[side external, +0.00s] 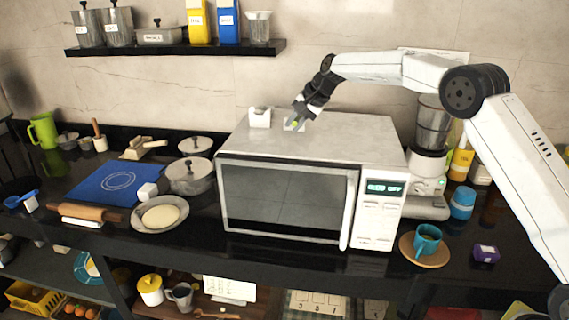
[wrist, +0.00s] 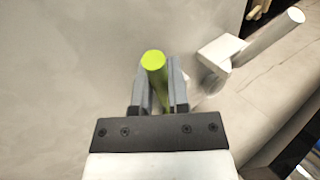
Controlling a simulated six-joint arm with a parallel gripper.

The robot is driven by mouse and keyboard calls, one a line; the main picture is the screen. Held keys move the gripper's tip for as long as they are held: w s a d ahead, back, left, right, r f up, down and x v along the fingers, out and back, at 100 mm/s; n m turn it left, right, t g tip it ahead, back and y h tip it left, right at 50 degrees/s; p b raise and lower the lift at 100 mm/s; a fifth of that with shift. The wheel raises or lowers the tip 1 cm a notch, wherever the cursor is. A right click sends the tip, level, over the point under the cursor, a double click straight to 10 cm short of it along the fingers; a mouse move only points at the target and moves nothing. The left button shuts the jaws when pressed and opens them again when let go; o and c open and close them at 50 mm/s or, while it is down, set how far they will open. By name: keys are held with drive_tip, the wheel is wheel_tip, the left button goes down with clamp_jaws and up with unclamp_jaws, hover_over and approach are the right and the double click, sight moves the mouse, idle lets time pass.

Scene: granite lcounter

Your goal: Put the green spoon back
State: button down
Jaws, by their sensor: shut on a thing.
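My gripper (side external: 299,118) is just above the top of the white microwave (side external: 330,130). In the wrist view my gripper (wrist: 157,92) is shut on the green spoon (wrist: 153,62), and the rounded green end of its handle points up between the two fingers. In the side view only a small bit of green (side external: 295,124) shows at the fingertips, beside a small pale piece. The spoon's bowl is hidden, and I cannot tell whether it touches the microwave or a holder.
A small white block-like holder (side external: 260,117) stands on the microwave, left of my gripper. A wall shelf (side external: 180,48) with canisters and boxes hangs behind. Pots (side external: 190,178) stand left of the microwave. A blender (side external: 430,125) stands to its right. The microwave top's front is clear.

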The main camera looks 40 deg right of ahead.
drive_tip(key=shift+f, duration=0.2)
idle(0.6)
drive_tip(key=c, duration=0.5)
unclamp_jaws()
drive_tip(key=shift+c, duration=0.2)
drive_tip(key=shift+r, duration=0.15)
drive_tip(key=v, duration=0.7)
drive_tip(key=shift+s+r, duration=0.15)
drive_tip(key=shift+r, duration=0.1)
drive_tip(key=shift+s+d, duration=0.1)
